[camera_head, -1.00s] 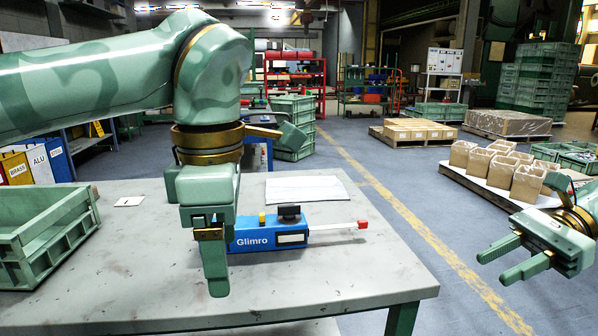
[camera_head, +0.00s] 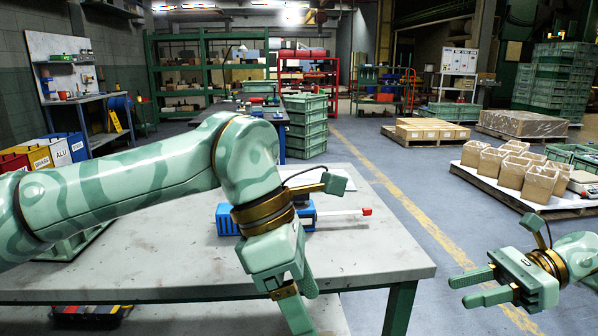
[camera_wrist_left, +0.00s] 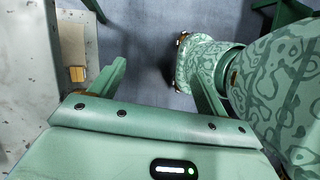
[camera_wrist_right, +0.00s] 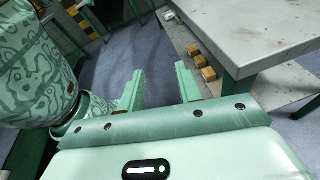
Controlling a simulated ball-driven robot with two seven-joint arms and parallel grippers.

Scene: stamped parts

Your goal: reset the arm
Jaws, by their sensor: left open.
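My left arm reaches across the head view from the left. Its gripper (camera_head: 298,308) points down near the front edge of the grey table (camera_head: 160,270). In the left wrist view its fingers (camera_wrist_left: 160,85) are apart with only floor and my own body between them. My right gripper (camera_head: 474,288) is off the table's right side over the floor. Its fingers (camera_wrist_right: 160,88) are apart and empty in the right wrist view. A blue device (camera_head: 226,219) lies on the table behind my left wrist, partly hidden, with a white strip and red tip (camera_head: 367,211) sticking out right.
A pale sheet (camera_head: 345,178) lies at the table's back. A green crate (camera_head: 70,245) at the left is mostly hidden by my arm. Pallets with cardboard boxes (camera_head: 530,180) stand on the right.

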